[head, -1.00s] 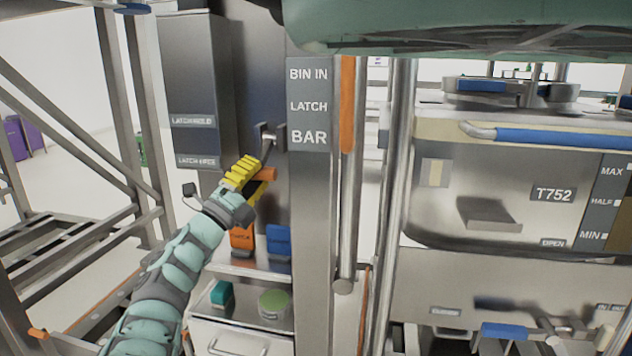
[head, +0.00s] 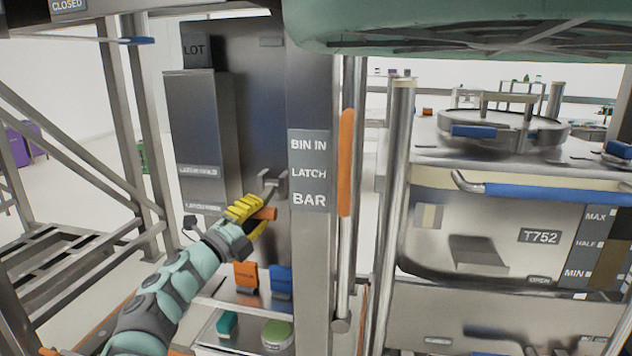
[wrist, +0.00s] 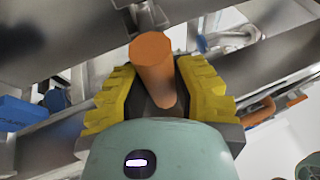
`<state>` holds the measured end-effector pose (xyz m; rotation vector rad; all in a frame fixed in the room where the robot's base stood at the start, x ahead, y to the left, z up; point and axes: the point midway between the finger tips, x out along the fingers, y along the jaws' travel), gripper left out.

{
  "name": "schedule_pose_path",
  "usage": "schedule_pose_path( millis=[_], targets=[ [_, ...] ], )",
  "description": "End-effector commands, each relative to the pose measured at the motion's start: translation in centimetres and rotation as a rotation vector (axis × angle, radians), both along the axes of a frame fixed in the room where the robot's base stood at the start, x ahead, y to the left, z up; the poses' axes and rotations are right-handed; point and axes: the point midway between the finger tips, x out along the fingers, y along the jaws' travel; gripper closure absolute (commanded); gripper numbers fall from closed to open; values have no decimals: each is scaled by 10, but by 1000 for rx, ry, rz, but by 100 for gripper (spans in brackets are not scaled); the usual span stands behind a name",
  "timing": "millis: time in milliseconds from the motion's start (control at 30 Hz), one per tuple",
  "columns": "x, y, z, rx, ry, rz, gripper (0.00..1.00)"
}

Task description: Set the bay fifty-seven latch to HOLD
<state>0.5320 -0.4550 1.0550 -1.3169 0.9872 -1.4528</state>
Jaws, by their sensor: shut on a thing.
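The latch lever is a short grey metal arm (head: 268,190) at a bracket on the dark panel, left of the steel post marked BIN IN, LATCH and BAR. It ends in an orange handle (head: 267,214). My gripper (head: 246,210), with yellow ribbed fingers, is shut on this orange handle. In the wrist view the handle (wrist: 152,62) stands between the two yellow finger pads. The dark indicator box (head: 195,130) to the left carries two small plates, LATCH HELD (head: 197,171) above and a lower one (head: 202,208) too blurred to read surely. No bay number is readable.
A steel bin marked T752 (head: 475,215) stands to the right. A vertical orange grip (head: 346,160) is on the post's right side. Orange (head: 246,275) and blue (head: 281,281) blocks sit on a shelf below my gripper. Frame bars stand at the left.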

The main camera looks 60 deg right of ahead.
Motion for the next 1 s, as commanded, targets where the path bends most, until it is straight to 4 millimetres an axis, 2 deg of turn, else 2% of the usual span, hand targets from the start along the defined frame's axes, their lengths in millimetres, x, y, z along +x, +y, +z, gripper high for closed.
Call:
schedule_pose_path(
  millis=[33, 300, 767, 1000],
  targets=[
    [-3, -1, 18, 31, 11, -5, 100],
    [-3, -1, 37, 188, 76, -4, 100],
    [0, -7, 56, 425, 174, -3, 100],
    [1, -9, 62, 426, 179, -5, 100]
  ],
)
